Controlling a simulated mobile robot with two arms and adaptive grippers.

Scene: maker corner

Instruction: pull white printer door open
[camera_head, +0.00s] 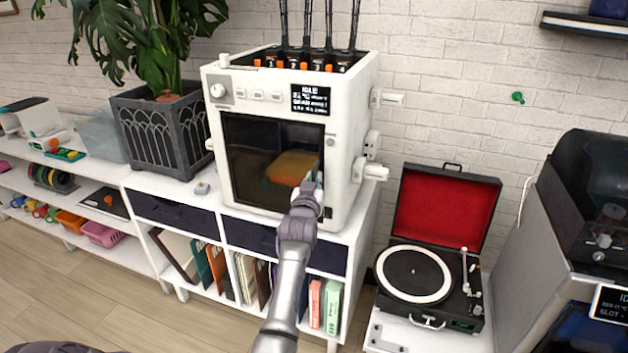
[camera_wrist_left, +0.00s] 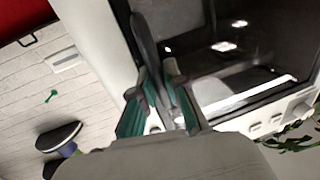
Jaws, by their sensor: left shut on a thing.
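The white printer (camera_head: 350,140) stands on a white shelf unit. Its door (camera_head: 250,160) has a large dark window with an orange object visible behind it, and looks flush with the front. The door's dark window also fills the upper right of the left wrist view (camera_wrist_left: 215,55). My left gripper (camera_head: 318,186) is at the right side of the door. In the left wrist view its fingers (camera_wrist_left: 160,95) are closed around a dark upright handle bar (camera_wrist_left: 146,38), partly hidden by the fingers. My right gripper is not in view.
A potted plant (camera_head: 165,135) stands left of the printer. An open record player (camera_head: 430,270) is to the right, and a grey machine (camera_head: 540,240) stands at the far right. Books (camera_head: 325,305) fill the shelf below. Wooden floor (camera_head: 110,300) is clear in front.

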